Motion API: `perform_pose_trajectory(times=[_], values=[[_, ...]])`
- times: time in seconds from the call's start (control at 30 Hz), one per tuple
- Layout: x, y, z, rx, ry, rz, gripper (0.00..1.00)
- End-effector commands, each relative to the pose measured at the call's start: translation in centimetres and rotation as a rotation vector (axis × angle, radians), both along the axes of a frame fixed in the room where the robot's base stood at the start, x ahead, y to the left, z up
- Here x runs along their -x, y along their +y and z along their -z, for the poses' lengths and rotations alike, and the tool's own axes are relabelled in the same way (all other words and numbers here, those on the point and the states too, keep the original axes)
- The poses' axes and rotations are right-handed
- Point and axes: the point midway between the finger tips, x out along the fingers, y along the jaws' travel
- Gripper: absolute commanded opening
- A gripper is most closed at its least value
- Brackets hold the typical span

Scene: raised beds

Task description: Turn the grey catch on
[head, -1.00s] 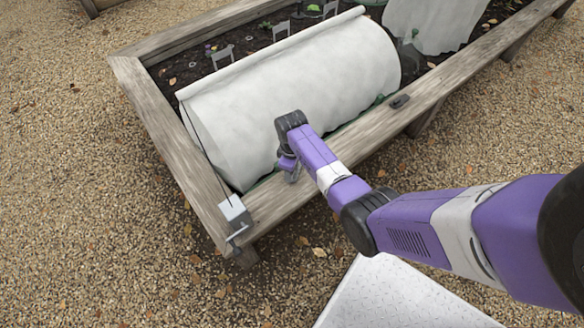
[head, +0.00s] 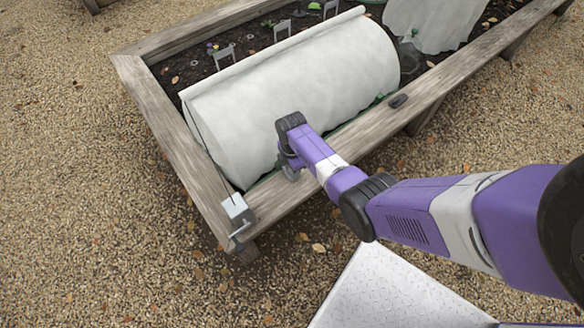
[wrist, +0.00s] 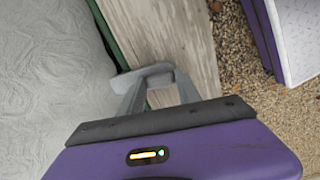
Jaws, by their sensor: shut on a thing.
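The grey catch (wrist: 150,73) is a smooth grey lever at the inner edge of the wooden bed rim, beside the white cover. My gripper (wrist: 155,88) is shut on it, with a grey finger on either side in the wrist view. In the head view my gripper (head: 291,172) is low over the front rim. There my wrist hides most of the catch, so its exact angle cannot be told.
A white cover (head: 300,90) lies arched over the raised bed, close behind my gripper. A dark fitting (head: 398,101) is on the front rim (head: 440,82). Gravel (head: 90,230) lies around.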

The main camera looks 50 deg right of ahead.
Motion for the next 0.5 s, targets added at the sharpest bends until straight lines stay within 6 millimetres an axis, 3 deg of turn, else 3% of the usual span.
perform_pose_trajectory(times=[0.5], values=[[-0.12,0.12,-0.06,-0.001,-0.002,-0.157,0.00]])
